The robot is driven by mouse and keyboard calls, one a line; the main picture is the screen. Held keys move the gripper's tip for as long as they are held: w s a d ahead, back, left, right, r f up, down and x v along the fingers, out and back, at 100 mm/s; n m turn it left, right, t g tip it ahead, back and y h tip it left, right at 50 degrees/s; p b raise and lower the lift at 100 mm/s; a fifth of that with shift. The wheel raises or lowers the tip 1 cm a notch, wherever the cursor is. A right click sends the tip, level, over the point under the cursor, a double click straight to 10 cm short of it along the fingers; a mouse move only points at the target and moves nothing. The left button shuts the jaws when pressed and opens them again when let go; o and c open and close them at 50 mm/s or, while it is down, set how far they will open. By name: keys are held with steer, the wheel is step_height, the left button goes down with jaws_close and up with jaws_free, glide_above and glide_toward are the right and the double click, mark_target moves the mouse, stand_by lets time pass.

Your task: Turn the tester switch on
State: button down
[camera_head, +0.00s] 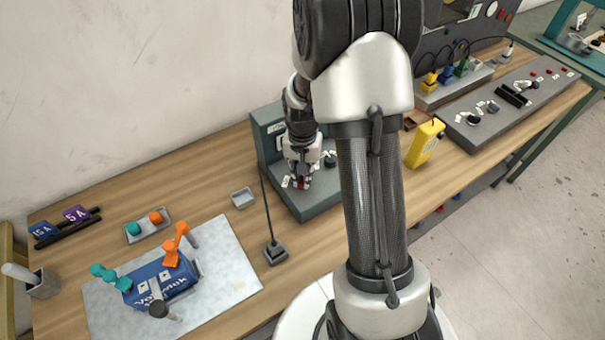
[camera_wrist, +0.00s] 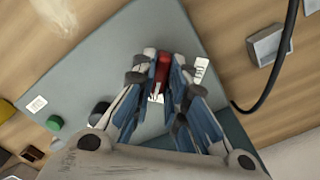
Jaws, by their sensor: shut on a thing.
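The tester (camera_head: 318,199) is a grey-green box with an upright back panel, standing on the wooden bench near the wall. Its red switch (camera_wrist: 162,72) shows in the wrist view as a small lever on the flat grey-green top (camera_wrist: 100,60). My gripper (camera_head: 301,180) reaches down over the front of the tester. In the wrist view my gripper's (camera_wrist: 161,80) two fingers are closed on either side of the red switch. White labels (camera_wrist: 200,70) lie near the switch, but their print is unreadable. The fingers partly hide the switch and its base.
A small grey tray (camera_head: 243,198) and a black probe stand (camera_head: 275,252) with a cable sit left of the tester. A blue battery (camera_head: 162,282) with clamps lies on a pale mat (camera_head: 237,283). A yellow meter (camera_head: 425,143) stands to the right, partly beside my arm.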

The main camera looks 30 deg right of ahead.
mark_target(302, 178)
steer(key=c, duration=1.6)
jaws_free()
step_height(302, 178, up, 12)
steer(key=s+a+r+n+t, duration=0.2)
steer(key=s+a+r+n, duration=0.2)
steer(key=s+a+r, duration=0.6)
steer(key=s+a+r+n+t, duration=0.2)
steer(key=s+n, duration=0.2)
steer(key=s, duration=0.5)
steer(key=shift+s+a+r+n+t+b, duration=0.3)
steer(key=shift+s+a+r+n, duration=0.05)
steer(key=shift+s+n, duration=0.05)
